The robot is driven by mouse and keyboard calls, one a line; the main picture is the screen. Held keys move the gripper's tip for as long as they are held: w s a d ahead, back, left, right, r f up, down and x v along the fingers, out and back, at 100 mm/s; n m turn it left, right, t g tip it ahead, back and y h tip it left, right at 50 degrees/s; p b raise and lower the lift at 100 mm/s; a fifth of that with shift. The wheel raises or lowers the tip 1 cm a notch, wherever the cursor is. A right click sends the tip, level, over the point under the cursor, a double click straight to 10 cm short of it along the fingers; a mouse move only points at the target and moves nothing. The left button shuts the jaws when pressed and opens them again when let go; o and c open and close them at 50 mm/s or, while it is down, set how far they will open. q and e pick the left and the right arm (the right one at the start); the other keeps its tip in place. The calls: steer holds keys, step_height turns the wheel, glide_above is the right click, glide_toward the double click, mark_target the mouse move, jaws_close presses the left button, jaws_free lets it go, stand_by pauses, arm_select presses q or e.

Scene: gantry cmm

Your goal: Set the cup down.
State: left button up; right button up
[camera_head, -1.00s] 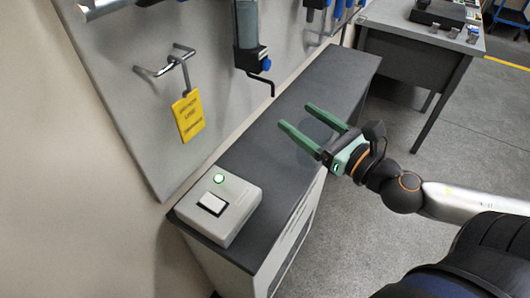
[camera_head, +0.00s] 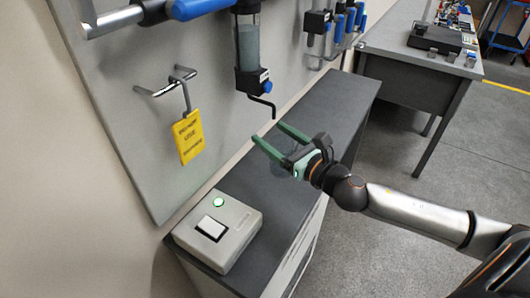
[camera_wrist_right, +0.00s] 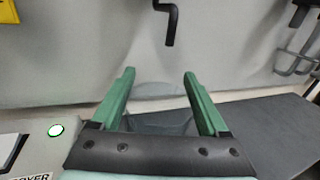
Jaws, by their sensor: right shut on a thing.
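A clear, nearly invisible cup (camera_wrist_right: 157,92) shows between the green fingers of my right gripper (camera_wrist_right: 158,78) in the right wrist view. In the head view my right gripper (camera_head: 268,131) is over the dark cabinet top (camera_head: 330,98), and the cup (camera_head: 281,163) is only a faint outline by the fingers. The gripper is shut on the cup, with the fingers spaced apart by its width. Whether the cup's base touches the cabinet top is not clear. My left gripper is in neither view.
A dispenser (camera_head: 248,50) with a black bent spout (camera_head: 264,102) hangs on the wall panel, near the gripper. A grey box (camera_head: 219,232) with a white button and green light stands at the near end. A yellow tag (camera_head: 188,137) hangs on a hook.

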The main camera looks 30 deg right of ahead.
steer(key=w+f, duration=0.1)
steer(key=f, duration=0.1)
steer(key=w+f+b, duration=0.1)
steer(key=f, duration=0.2)
steer(key=w+f+b, duration=0.1)
steer(key=f, duration=0.1)
steer(key=shift+w+a+f, duration=0.25)
steer(key=shift+w+f, duration=0.05)
steer(key=shift+w, duration=0.05)
steer(key=shift+f, duration=0.3)
steer(key=o, duration=1.4)
steer(key=shift+c, duration=0.2)
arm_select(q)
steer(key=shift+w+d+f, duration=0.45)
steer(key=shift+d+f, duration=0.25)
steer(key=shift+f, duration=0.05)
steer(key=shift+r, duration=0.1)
